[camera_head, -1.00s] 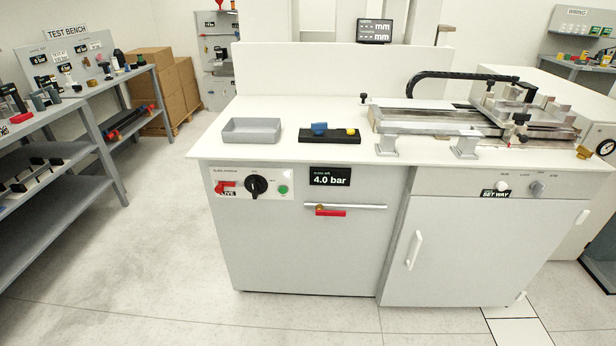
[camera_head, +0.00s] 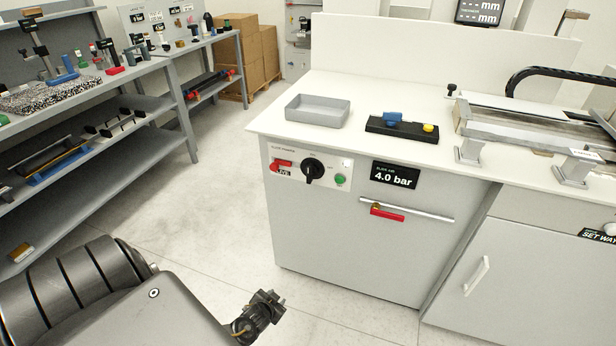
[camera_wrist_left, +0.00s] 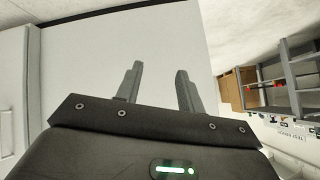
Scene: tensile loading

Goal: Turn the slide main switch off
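The main switch (camera_head: 313,170) is a black rotary knob on a white panel at the front left of the bench cabinet. A red piece with a "LIVE" label (camera_head: 282,168) sits to its left and a green button (camera_head: 340,180) to its right. My left gripper (camera_head: 266,308) is low in front of the cabinet, below and left of the switch and apart from it. In the left wrist view my left gripper (camera_wrist_left: 159,74) is open, with nothing between its fingers. The switch cannot be made out there. My right gripper is not in view.
A grey tray (camera_head: 318,111) and a black block with blue and yellow parts (camera_head: 402,128) lie on the benchtop. A bar with a red handle (camera_head: 387,213) sticks out below the "4.0 bar" display (camera_head: 395,176). Shelving (camera_head: 150,130) stands left; floor between is clear.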

